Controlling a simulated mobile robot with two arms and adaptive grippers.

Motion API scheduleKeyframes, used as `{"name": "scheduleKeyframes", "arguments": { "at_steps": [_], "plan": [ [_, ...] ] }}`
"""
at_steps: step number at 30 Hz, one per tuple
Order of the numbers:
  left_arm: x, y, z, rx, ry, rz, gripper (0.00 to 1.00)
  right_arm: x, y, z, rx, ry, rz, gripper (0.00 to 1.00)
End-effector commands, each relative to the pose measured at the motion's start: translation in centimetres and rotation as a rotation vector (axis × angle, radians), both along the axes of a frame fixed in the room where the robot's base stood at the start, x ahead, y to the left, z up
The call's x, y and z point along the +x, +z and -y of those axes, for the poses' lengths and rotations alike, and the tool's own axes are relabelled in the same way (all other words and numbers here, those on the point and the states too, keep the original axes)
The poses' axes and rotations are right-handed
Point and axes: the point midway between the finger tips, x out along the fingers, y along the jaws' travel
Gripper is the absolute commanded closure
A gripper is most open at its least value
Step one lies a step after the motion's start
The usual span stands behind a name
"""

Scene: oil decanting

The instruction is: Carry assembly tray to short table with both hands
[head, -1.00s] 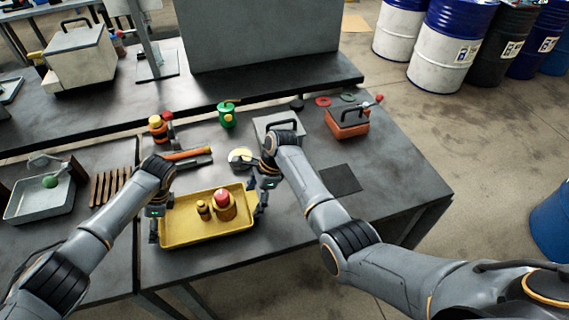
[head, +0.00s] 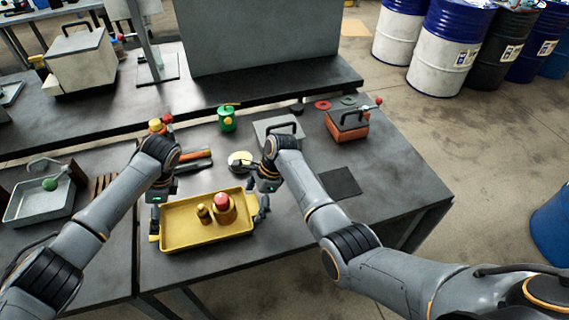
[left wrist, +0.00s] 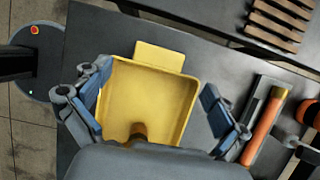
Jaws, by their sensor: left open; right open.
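The yellow assembly tray (head: 180,243) lies on the dark workbench near its front edge. It holds a small brass-coloured part (head: 203,214) and a larger one with a red top (head: 223,208). My left gripper (head: 154,224) is at the tray's left end, partly hidden by its own wrist. In the left wrist view its open fingers (left wrist: 157,82) spread on both sides above the tray (left wrist: 178,88), with the end tab (left wrist: 160,57) beyond them. My right gripper (head: 262,208) is open at the tray's right end. Contact with the tray cannot be told. Which surface is the short table is unclear.
A red-orange toolbox (head: 347,126), a grey box with a handle (head: 279,131) and a green can (head: 228,119) stand farther back on the bench. A grey tray (head: 40,205) is at left. A dark mat (head: 339,182) lies right. Drums (head: 453,45) stand beyond.

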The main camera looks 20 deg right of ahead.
Motion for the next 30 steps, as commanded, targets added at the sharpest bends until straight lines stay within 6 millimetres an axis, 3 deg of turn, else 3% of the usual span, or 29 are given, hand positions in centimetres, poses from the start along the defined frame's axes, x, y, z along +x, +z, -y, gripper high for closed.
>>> {"name": "scheduleKeyframes", "arguments": {
  "at_steps": [6, 14, 24, 30],
  "plan": [
    [0.0, 3.3, 1.4, 0.0, 0.0, 0.001, 0.02, 0.0, 0.0, 0.0, 0.0, 0.0, 0.0, 0.02],
    [0.0, 4.4, 1.8, 0.001, 0.0, -0.001, 0.02, 0.1, 1.1, 0.5, 0.0, -0.001, 0.003, 0.02],
    [0.0, 4.3, 1.8, 0.001, -0.001, -0.001, 0.02, 0.1, 7.5, 3.1, 0.0, -0.002, 0.004, 0.02],
    [0.0, 4.3, 1.8, 0.001, -0.001, -0.001, 0.02, 0.1, 10.2, 4.3, 0.0, -0.001, 0.003, 0.02]
  ]
}}
